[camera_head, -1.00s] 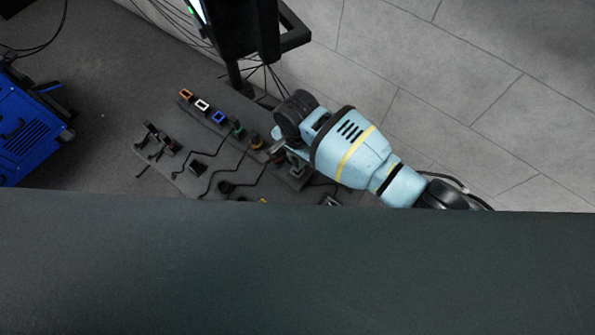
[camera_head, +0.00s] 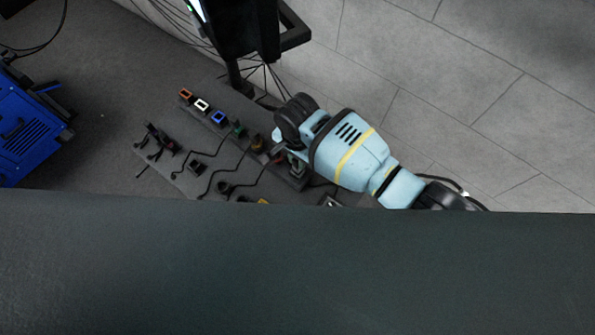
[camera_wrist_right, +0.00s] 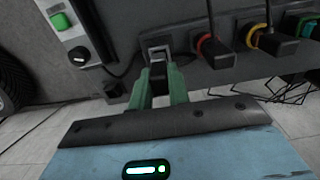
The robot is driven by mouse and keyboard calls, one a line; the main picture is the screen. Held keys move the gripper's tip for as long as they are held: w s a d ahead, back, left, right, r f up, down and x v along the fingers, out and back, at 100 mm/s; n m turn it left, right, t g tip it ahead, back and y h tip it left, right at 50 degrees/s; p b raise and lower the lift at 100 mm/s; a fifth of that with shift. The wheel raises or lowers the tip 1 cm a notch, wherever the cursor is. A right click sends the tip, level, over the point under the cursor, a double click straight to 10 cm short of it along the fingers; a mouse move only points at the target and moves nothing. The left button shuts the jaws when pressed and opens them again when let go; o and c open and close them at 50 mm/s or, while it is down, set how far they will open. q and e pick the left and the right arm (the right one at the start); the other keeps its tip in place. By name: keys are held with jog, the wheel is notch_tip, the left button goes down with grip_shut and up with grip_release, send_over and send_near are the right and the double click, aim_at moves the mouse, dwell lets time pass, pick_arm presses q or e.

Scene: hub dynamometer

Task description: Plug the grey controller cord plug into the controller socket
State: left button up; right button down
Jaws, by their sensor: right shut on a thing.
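My right gripper (camera_wrist_right: 160,84) has green fingers, shut on the grey controller cord plug (camera_wrist_right: 158,72), of which only a small dark part shows between them. Directly beyond the fingertips is the controller socket (camera_wrist_right: 157,44), a pale-edged frame on the dark panel. The plug is lined up with it and close; I cannot tell how far it is in. In the head view, my right gripper (camera_head: 296,165) is at the right end of the socket row, with the plug and socket mostly hidden by my arm. My left gripper is not in view.
Neighbouring sockets with red (camera_wrist_right: 201,44) and yellow (camera_wrist_right: 250,35) rings hold dark plugs close to the right. A box with a green button (camera_wrist_right: 60,21) is at the left. Several loose cords lie on the dark board (camera_head: 165,185). A blue machine (camera_head: 30,125) stands far left.

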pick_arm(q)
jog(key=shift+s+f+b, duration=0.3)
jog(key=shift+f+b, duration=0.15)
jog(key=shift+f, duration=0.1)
pick_arm(e)
jog(key=shift+f, duration=1.2)
jog(key=c, duration=1.3)
grip_release()
jog(key=shift+o, duration=0.2)
notch_tip(320, 180, up, 7)
jog(key=shift+f+p, duration=0.1)
jog(key=shift+p, duration=0.95)
jog(key=shift+r, duration=0.6)
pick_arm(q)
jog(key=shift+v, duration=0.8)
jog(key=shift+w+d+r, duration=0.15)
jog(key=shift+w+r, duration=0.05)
pick_arm(e)
jog(key=shift+f, duration=0.1)
